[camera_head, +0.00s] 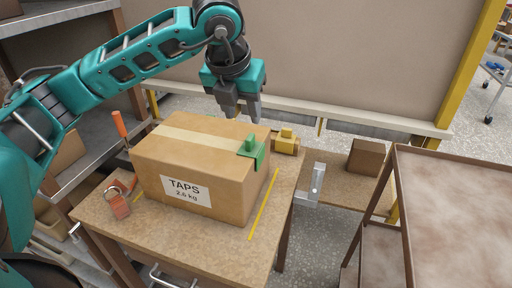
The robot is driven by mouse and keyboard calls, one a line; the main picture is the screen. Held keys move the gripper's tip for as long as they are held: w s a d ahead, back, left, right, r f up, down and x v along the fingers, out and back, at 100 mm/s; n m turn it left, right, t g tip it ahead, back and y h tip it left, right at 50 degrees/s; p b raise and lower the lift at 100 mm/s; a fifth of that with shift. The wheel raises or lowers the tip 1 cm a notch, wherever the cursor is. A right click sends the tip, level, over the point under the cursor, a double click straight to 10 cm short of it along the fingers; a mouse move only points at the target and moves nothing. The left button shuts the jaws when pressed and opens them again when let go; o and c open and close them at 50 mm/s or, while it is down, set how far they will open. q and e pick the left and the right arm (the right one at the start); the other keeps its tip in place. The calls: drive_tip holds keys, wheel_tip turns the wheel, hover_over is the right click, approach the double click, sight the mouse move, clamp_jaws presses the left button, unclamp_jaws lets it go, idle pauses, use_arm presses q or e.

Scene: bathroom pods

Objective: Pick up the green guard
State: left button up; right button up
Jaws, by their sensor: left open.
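The green guard (250,147) is a small bracket with a raised tab. It sits over the top right edge of a taped cardboard box (219,157) labelled "TAPS 2.6 kg". My left gripper (246,117) is open and points down, above and behind the box's far right part. It is apart from the guard, and nothing shows between its fingers. My right gripper does not show.
The box stands on a wooden table (105,219). A brown cart (450,200) stands right, and a small brown box (366,157) sits lower behind.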

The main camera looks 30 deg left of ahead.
sight(250, 136)
use_arm(q)
drive_tip(key=x, duration=0.8)
drive_tip(key=shift+w+f, duration=0.2)
drive_tip(key=shift+f, duration=0.1)
clamp_jaws()
